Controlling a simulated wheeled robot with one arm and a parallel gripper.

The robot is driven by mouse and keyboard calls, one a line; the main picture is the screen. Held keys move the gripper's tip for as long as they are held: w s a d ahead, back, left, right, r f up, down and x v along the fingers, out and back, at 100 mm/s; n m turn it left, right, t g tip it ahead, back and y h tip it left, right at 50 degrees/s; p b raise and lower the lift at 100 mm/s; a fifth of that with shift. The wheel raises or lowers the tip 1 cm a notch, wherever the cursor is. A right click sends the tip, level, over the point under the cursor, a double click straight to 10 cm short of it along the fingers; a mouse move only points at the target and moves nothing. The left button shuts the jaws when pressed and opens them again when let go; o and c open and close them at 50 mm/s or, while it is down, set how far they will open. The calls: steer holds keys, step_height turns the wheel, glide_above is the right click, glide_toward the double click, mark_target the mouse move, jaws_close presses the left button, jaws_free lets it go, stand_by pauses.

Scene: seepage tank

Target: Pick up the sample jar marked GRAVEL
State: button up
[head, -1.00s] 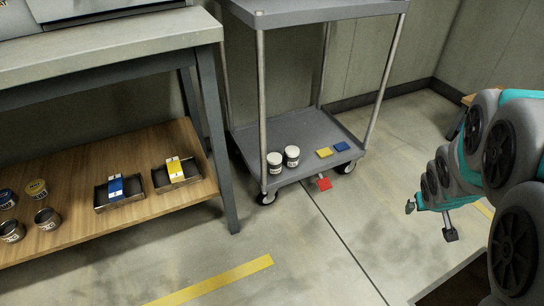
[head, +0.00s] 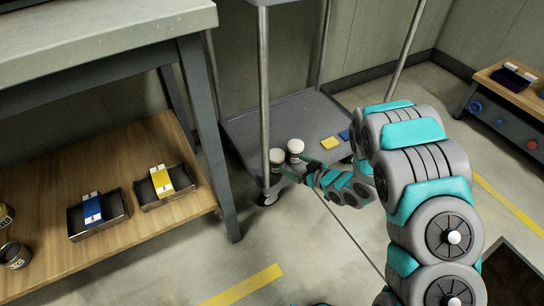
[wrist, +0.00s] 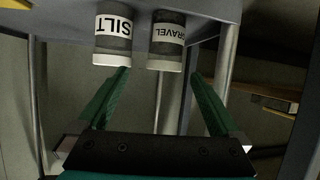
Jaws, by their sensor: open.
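The GRAVEL jar (wrist: 167,40), dark with a white label and pale lid, appears upside down in the wrist view. It sits beyond and between my open fingers, its label partly turned away. The SILT jar (wrist: 113,40) stands beside it, in line with the left finger. In the head view two white-lidded jars, a front-left one (head: 277,157) and a back-right one (head: 295,147), stand on the cart's lower shelf; their labels are unreadable there. My gripper (head: 293,164) is open and empty, close to these jars. It also shows in the wrist view (wrist: 158,73).
The cart's lower shelf (head: 246,128) has upright posts, one (head: 263,90) close to the jars. A yellow block (head: 330,143) and a blue block (head: 344,134) lie to the right. A wooden bench shelf (head: 120,158) with trays and jars is at left.

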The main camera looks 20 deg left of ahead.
mark_target(271, 155)
steer(key=shift+a+f, duration=0.2)
steer(key=shift+a, duration=0.6)
steer(key=x, duration=1.1)
steer(key=shift+a, duration=0.2)
jaws_close()
steer(key=shift+r, duration=0.1)
